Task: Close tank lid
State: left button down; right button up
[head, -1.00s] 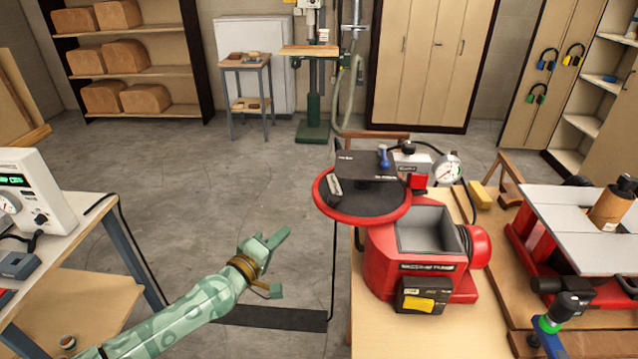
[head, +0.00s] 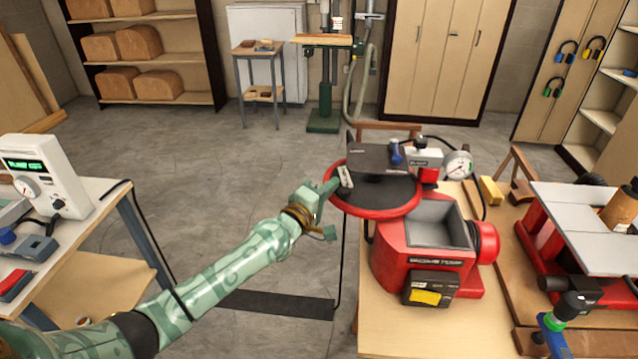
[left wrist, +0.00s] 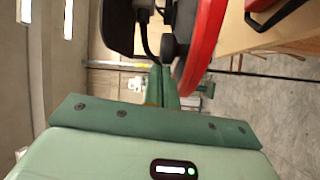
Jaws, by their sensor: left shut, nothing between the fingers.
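The red tank (head: 392,262) stands on the wooden bench with its grey inside uncovered. Its round lid (head: 385,213), black with a red rim, is swung open behind and to the left of the opening. My left gripper (head: 332,187) is shut and empty at the lid's left edge. In the left wrist view, the shut fingers (left wrist: 165,82) are close beside the red lid rim (left wrist: 205,45). I cannot tell whether they touch it. My right gripper is not in view.
A pressure gauge (head: 458,165) sits behind the tank. A red machine with a grey top (head: 575,225) stands to the right. A side table (head: 95,205) with instruments is at the left. The floor between the tables is mostly clear.

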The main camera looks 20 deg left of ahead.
pick_arm(q)
jog(key=shift+s+d, duration=0.25)
jog(key=shift+d+f, duration=0.1)
jog(key=shift+f, duration=0.05)
jog(key=shift+w, duration=0.1)
